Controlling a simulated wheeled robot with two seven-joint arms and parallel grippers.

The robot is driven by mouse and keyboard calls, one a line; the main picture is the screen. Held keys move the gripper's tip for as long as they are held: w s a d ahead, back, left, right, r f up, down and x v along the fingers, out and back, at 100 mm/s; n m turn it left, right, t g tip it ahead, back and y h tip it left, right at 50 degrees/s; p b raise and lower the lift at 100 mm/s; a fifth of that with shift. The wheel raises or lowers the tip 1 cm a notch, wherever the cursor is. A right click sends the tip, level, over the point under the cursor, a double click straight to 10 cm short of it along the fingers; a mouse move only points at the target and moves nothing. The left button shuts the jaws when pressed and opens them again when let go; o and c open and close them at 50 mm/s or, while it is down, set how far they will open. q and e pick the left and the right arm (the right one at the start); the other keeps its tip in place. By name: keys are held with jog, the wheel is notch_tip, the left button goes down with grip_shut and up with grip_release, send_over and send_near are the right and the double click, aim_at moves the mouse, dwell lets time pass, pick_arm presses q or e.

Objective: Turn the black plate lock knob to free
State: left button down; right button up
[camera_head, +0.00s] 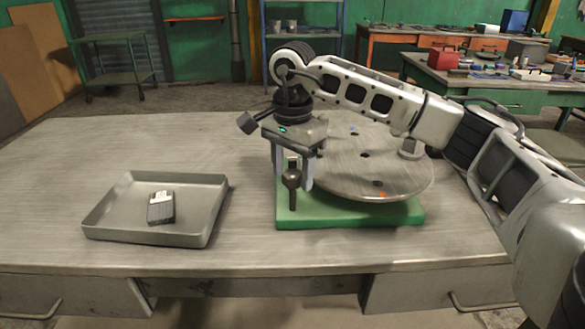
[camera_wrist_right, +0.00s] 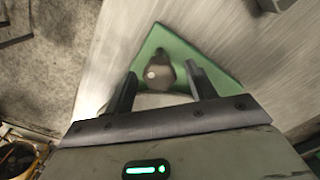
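The black lock knob (camera_head: 292,178) stands upright at the left front of a green base (camera_head: 350,215), beside the round grey plate (camera_head: 375,165). My right gripper (camera_head: 292,172) points down over it, with one finger on each side of the knob. In the right wrist view, the knob (camera_wrist_right: 158,72) sits between and slightly beyond the fingertips of my right gripper (camera_wrist_right: 160,76). Gaps show on both sides, so the gripper is open and not closed on it. The plate is partly hidden by my right arm. My left gripper is not in view.
A grey tray (camera_head: 100,217) on the left of the workbench (camera_head: 60,165) holds a small black piece with a white label (camera_head: 161,207). Small fittings show on the plate. The bench between tray and base is clear. Other benches and shelves stand farther back.

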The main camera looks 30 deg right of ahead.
notch_tip(320, 180, up, 16)
jog(key=p, duration=0.2)
jog(key=shift+p, duration=0.3)
jog(key=shift+f, duration=0.1)
dwell(0.4)
